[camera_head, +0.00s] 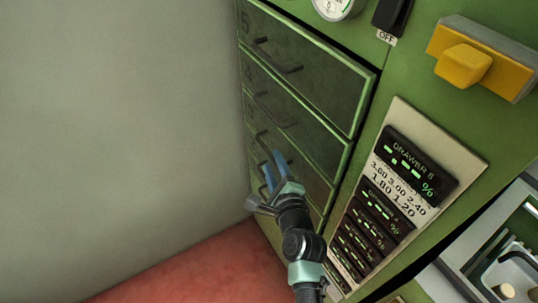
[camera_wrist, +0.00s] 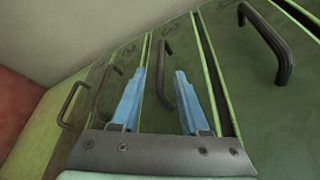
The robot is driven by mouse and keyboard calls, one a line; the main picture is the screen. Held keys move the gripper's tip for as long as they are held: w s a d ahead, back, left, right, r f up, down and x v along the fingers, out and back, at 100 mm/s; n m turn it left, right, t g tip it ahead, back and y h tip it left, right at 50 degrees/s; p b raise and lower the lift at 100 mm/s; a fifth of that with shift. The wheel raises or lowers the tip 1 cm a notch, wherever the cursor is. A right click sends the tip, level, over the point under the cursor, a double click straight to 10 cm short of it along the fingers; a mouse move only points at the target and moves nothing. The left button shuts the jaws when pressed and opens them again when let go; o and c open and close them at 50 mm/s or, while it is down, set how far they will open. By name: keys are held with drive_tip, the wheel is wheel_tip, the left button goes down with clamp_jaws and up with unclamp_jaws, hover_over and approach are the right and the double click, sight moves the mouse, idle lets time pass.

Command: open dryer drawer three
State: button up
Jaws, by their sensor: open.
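Drawer three (camera_wrist: 150,119) is a dark green front marked 3 in the wrist view, and it looks shut. Its dark bar handle (camera_wrist: 160,78) stands between the two blue fingers of my gripper (camera_wrist: 160,100). The fingers are open, one on each side of the handle, with a gap showing on both sides. In the head view my gripper (camera_head: 273,166) is at the lower part of the drawer stack and hides much of drawer three's front.
Drawer four (camera_head: 298,127) and drawer five (camera_head: 325,80) are above, both looking shut. The handle of drawer two (camera_wrist: 100,92) is close to my left finger in the wrist view. A display panel (camera_head: 398,200) and yellow knob (camera_head: 463,66) are to the right. A bare wall (camera_head: 120,120) is left.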

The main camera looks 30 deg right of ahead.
sight(269, 151)
drive_tip(key=shift+b+x, duration=0.85)
drive_tip(key=shift+x, duration=1.9)
clamp_jaws()
